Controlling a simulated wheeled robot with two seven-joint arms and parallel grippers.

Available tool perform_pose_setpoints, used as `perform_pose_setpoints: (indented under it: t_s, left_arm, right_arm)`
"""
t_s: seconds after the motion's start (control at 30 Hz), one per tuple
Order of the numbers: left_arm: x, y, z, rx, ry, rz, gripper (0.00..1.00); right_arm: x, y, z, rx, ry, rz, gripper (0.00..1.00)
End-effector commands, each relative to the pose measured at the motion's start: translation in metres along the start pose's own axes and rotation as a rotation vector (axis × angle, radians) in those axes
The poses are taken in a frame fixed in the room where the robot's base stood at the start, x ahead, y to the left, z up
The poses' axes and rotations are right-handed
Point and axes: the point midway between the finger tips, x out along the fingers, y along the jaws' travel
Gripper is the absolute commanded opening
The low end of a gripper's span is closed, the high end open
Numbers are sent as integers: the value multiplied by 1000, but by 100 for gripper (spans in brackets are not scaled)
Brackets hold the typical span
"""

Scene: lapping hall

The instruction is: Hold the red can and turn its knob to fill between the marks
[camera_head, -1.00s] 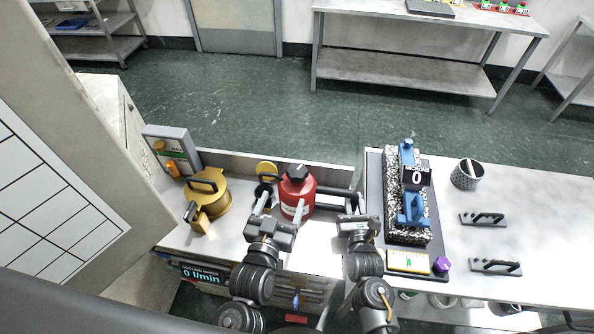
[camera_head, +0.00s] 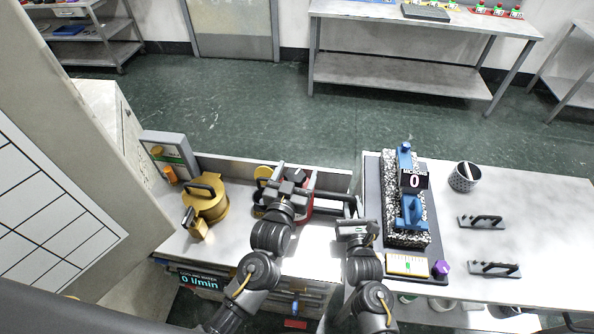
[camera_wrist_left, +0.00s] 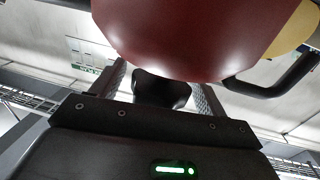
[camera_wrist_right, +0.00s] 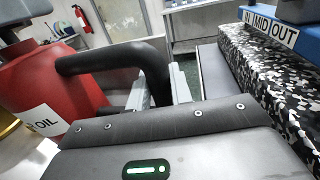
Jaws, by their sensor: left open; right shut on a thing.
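The red can (camera_head: 308,206) stands on the left bench, partly hidden behind my left arm in the head view. Its label reads OIL in the right wrist view, where its red body (camera_wrist_right: 50,85) fills the left. Its black handle (camera_wrist_right: 110,57) runs into my right gripper (camera_head: 350,206), which is shut on it. The can's dark knob (camera_head: 297,174) is on top. My left gripper (camera_head: 297,178) is open over the can top, with the knob (camera_wrist_left: 160,88) between its fingers in the left wrist view. I cannot see any fill marks.
A brass can (camera_head: 206,200) stands to the left, near a grey panel (camera_head: 165,150). A display (camera_head: 198,280) below the bench reads 0 l/min. To the right, a speckled block (camera_head: 393,220) with blue fixtures, a mesh cup (camera_head: 464,177) and black handles occupy the other bench.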

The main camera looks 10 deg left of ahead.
Motion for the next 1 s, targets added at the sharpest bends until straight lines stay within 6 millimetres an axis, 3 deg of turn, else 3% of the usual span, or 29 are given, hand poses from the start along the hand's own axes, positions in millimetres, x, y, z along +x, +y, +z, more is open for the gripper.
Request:
perform_pose_setpoints:
  t_s: [0.4, 0.73, 1.0]
  left_arm:
    - [8, 0, 0, -1, 0, 0, 75]
    - [8, 0, 0, -1, 0, 0, 31]
    - [9, 1, -1, 3, 5, 106, 30]
  right_arm:
    - [0, 0, 0, 0, 1, 1, 0]
    - [0, 0, 0, 1, 1, 1, 0]
    - [0, 0, 0, 1, 1, 1, 0]
